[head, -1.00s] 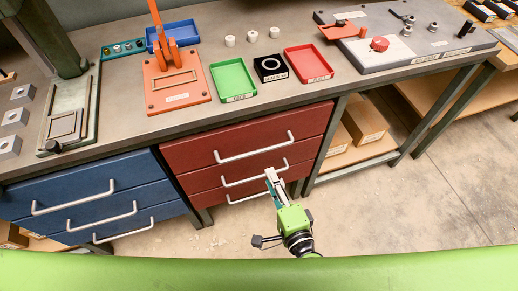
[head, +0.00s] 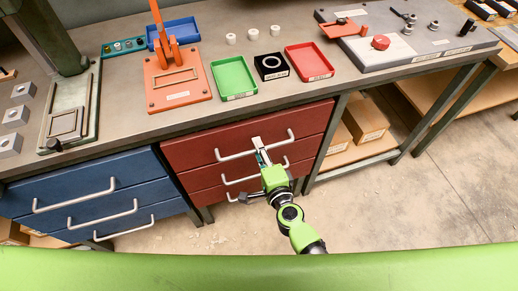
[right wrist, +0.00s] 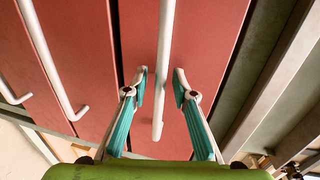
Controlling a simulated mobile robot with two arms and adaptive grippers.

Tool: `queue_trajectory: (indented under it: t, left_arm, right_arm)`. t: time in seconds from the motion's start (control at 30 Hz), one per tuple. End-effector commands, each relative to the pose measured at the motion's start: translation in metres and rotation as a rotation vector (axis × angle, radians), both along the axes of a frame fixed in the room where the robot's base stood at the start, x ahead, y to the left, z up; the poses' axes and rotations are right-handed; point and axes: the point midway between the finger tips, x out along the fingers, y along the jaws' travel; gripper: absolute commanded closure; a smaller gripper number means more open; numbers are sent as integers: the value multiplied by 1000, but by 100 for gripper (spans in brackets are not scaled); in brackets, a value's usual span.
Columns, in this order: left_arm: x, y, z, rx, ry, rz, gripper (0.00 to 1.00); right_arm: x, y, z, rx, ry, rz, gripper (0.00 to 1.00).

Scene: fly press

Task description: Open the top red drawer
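The top red drawer (head: 195,150) is the uppermost of three stacked red drawers under the bench, and it is shut. Its pale bar handle (head: 236,156) also runs lengthwise through the middle of the right wrist view (right wrist: 164,55). My right gripper (head: 260,148) is at this handle, near its middle. In the right wrist view my right gripper (right wrist: 161,78) is open, with one finger on each side of the bar. Gaps show between the bar and both fingers. My left gripper is not in view.
Two lower red drawers and a blue drawer unit (head: 90,190) have similar handles. The bench top (head: 200,115) overhangs the drawers and holds a green tray (head: 234,78), a red tray (head: 309,62) and an orange press (head: 176,80). The floor in front is clear.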

Motion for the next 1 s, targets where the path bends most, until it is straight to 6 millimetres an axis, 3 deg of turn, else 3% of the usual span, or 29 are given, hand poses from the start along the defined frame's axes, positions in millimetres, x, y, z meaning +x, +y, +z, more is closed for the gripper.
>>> queue_trajectory:
  t: [0.07, 0.13, 0.17, 0.57, 0.77, 1.0]
  left_arm:
    - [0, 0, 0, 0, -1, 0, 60]
    - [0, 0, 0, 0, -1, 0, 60]
    - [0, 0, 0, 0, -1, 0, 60]
    - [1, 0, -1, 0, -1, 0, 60]
    - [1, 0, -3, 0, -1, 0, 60]
    - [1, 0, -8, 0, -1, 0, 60]
  right_arm:
    - [0, 0, 0, 0, 0, 0, 78]
    - [0, 0, 0, 0, 0, 0, 96]
    - [0, 0, 0, 0, 0, 0, 100]
    - [-11, -3, -1, -1, 2, 0, 100]
    - [-42, -14, -2, 0, 3, 0, 100]
    - [-94, -30, -3, -3, 4, 2, 100]
